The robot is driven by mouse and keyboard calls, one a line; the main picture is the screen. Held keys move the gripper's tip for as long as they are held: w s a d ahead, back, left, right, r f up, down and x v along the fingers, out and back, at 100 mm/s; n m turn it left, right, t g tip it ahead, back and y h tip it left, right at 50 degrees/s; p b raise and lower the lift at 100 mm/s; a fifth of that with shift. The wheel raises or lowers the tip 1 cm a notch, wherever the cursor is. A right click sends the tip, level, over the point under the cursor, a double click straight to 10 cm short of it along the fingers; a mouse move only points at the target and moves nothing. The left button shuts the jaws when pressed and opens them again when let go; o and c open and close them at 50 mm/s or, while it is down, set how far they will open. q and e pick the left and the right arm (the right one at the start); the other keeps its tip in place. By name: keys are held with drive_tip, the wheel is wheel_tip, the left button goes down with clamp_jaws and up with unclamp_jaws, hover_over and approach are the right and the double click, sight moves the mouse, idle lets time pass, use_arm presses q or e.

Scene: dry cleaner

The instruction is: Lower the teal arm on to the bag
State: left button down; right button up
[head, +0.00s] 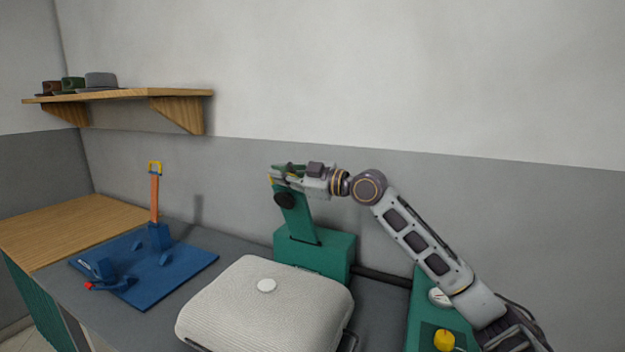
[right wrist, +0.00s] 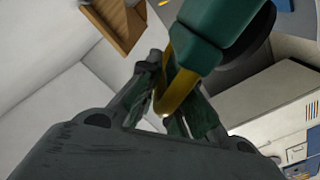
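The teal arm (head: 295,218) stands up from a teal base block (head: 318,256), leaning slightly left, with a dark round knob (head: 285,199) near its top. Its upper end also shows in the right wrist view (right wrist: 215,28), with a curved yellow handle (right wrist: 180,85). My right gripper (head: 283,175) is at the top of the arm; its fingers (right wrist: 172,108) close in on both sides of the handle. My left gripper is not in view.
A blue board (head: 180,272) with an upright orange lever (head: 155,198) is at the left. A teal unit with a yellow knob (head: 444,340) is at the right, below my forearm. A wooden shelf (head: 130,93) with hats is on the wall.

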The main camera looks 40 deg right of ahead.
drive_tip(key=shift+o, duration=0.7)
drive_tip(key=shift+s, duration=0.15)
drive_tip(key=shift+v, duration=1.2)
drive_tip(key=v, duration=0.9)
drive_tip(key=shift+d, duration=0.2)
drive_tip(key=shift+s, duration=0.1)
